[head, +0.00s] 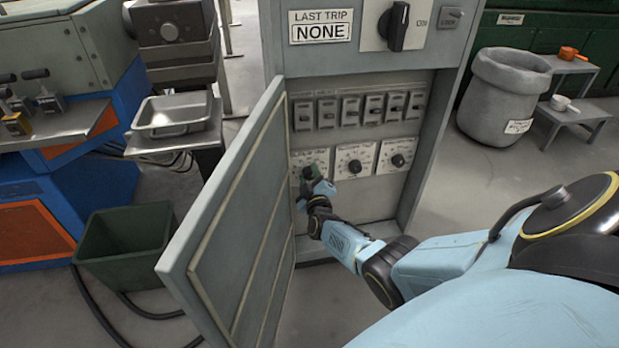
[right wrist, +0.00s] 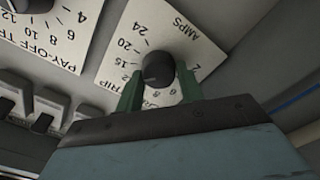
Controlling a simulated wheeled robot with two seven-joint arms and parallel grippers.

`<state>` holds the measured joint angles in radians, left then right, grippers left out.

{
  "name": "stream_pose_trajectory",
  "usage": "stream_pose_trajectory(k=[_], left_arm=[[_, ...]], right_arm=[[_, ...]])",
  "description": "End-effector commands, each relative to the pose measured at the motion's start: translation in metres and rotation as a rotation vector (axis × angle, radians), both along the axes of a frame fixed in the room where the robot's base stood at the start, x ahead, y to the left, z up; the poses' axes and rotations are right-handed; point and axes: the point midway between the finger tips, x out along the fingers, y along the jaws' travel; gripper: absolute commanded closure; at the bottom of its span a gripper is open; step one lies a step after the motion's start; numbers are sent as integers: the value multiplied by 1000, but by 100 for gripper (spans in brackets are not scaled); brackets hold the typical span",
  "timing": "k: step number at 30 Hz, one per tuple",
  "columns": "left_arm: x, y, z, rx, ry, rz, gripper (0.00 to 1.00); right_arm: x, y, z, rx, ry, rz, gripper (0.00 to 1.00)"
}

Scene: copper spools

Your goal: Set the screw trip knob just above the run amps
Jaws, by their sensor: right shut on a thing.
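A row of three trip dials sits low inside the open grey cabinet. My right gripper (head: 312,172) is at the leftmost dial, its green fingers shut on that dial's dark round knob. In the right wrist view the gripper (right wrist: 160,92) has one finger on each side of the knob (right wrist: 157,68). The dial plate (right wrist: 190,50) carries the words TRIP and AMPS and numbers up to 24; the first word is hidden by the gripper. I cannot make out the knob's pointer. The middle dial (head: 355,165) and right dial (head: 397,161) are free. My left gripper is out of view.
The cabinet door (head: 240,225) stands open to the left. A row of breaker switches (head: 350,110) is above the dials. Above are a LAST TRIP NONE display (head: 320,27) and a large selector knob (head: 397,25). A green bin (head: 125,250) stands left; a grey bin (head: 503,95) stands right.

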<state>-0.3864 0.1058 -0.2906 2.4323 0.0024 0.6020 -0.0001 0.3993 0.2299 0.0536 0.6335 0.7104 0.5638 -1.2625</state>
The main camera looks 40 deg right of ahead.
Motion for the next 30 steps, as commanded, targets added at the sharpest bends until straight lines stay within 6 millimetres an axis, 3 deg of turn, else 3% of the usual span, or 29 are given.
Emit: stream_pose_trajectory(k=[13,30], left_arm=[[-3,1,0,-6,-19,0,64],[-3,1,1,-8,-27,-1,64]], right_arm=[[-1,0,0,228,-124,0,85],[-1,-1,0,276,-150,1,85]])
